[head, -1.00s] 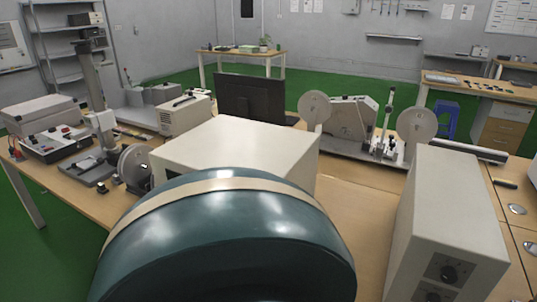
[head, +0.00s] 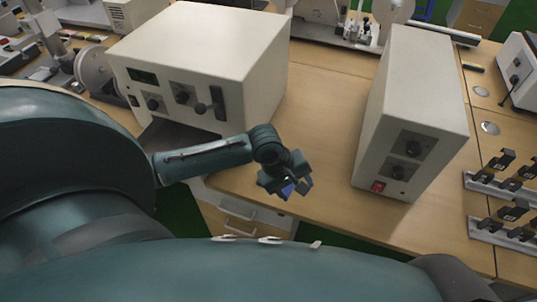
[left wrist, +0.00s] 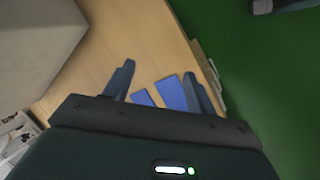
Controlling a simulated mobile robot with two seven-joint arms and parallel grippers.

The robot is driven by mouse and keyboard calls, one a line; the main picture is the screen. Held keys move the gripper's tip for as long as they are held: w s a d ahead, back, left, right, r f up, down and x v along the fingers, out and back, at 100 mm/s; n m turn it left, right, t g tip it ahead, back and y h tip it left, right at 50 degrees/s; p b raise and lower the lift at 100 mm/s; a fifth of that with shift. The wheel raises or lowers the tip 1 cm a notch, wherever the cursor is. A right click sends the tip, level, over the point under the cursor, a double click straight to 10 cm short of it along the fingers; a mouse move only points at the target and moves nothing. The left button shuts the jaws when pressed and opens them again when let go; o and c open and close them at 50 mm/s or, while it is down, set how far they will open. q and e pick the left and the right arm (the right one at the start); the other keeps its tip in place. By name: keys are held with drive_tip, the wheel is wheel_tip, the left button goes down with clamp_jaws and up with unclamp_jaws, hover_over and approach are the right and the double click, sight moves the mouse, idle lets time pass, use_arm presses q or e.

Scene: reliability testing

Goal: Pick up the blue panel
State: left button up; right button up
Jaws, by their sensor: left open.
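My left gripper (head: 288,188) is at the front edge of the wooden table in the head view, with its fingers apart. A small blue patch, the blue panel (head: 287,190), shows between its fingers there, mostly hidden by the gripper. In the left wrist view the open fingers of my left gripper (left wrist: 158,69) point toward the table edge. Between them lie two flat blue pieces: a larger blue panel (left wrist: 171,93) close to the right finger and a smaller one (left wrist: 142,97) to its left. Whether the right finger touches the larger piece is unclear. My right gripper is not in view.
A large cream instrument box (head: 205,62) stands left of the gripper and another cream box (head: 413,110) stands right. Metal rails with black clamps (head: 505,230) lie far right. The tabletop (head: 320,120) between the boxes is clear. A drawer unit (head: 240,215) is below the edge.

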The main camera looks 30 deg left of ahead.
use_arm(q)
drive_tip(key=w+a+r+n+g+y, duration=0.2)
drive_tip(key=a+r+n+g+y, duration=0.1)
drive_tip(key=a+r+n, duration=0.7)
drive_tip(key=shift+m, duration=0.5)
drive_tip(key=f, duration=0.3)
drive_tip(key=a+f, duration=0.1)
drive_tip(key=f, duration=0.5)
drive_tip(key=shift+s+a, duration=0.25)
drive_tip(key=shift+f, duration=3.15)
drive_tip(key=c, duration=0.7)
drive_tip(key=shift+c, duration=0.2)
